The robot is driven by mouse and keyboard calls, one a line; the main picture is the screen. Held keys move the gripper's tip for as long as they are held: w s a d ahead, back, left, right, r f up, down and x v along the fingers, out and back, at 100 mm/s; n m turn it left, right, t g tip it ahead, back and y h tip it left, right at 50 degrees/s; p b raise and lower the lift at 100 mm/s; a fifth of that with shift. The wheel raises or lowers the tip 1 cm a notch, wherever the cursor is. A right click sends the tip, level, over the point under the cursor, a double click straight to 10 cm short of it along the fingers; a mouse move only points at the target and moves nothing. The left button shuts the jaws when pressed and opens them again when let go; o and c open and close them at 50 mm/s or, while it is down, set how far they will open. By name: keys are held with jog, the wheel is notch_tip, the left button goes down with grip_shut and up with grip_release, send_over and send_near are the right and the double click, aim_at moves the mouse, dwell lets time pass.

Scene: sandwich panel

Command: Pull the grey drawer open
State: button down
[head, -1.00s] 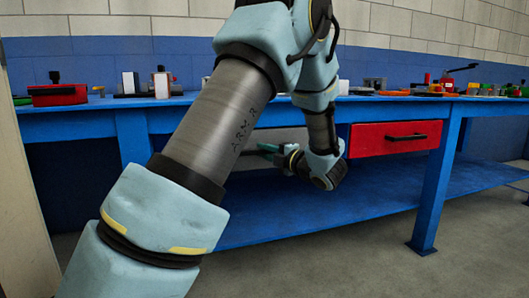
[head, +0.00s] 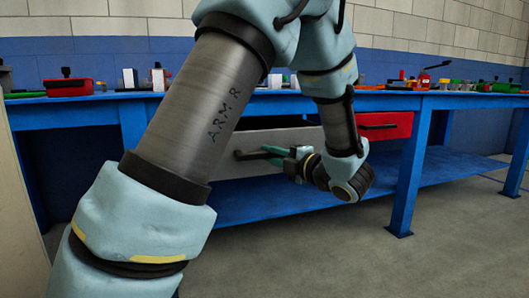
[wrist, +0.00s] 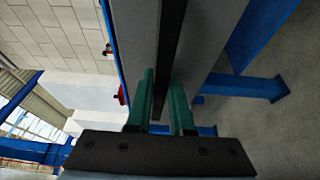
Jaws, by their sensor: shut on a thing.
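The grey drawer (head: 290,138) is under the blue workbench, left of the red drawer, and partly hidden by my arm. Its front stands out from the bench. Its dark bar handle (head: 243,155) shows at the left of my gripper. My gripper (head: 273,152) is shut on the handle, with its green fingers in front of the drawer face. In the wrist view the two green fingers (wrist: 163,105) lie on either side of the dark handle bar (wrist: 168,50), with the grey drawer front (wrist: 212,35) behind.
A blue leg (head: 409,180) stands at the right. Grey floor (head: 330,255) in front is clear.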

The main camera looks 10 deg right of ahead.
jog(key=shift+s+d, duration=0.15)
jog(key=shift+s, duration=1)
jog(key=c, duration=0.8)
grip_release()
jog(key=p+v, duration=0.2)
jog(key=v, duration=0.8)
jog(key=shift+s+d, duration=0.15)
jog(key=shift+s, duration=0.15)
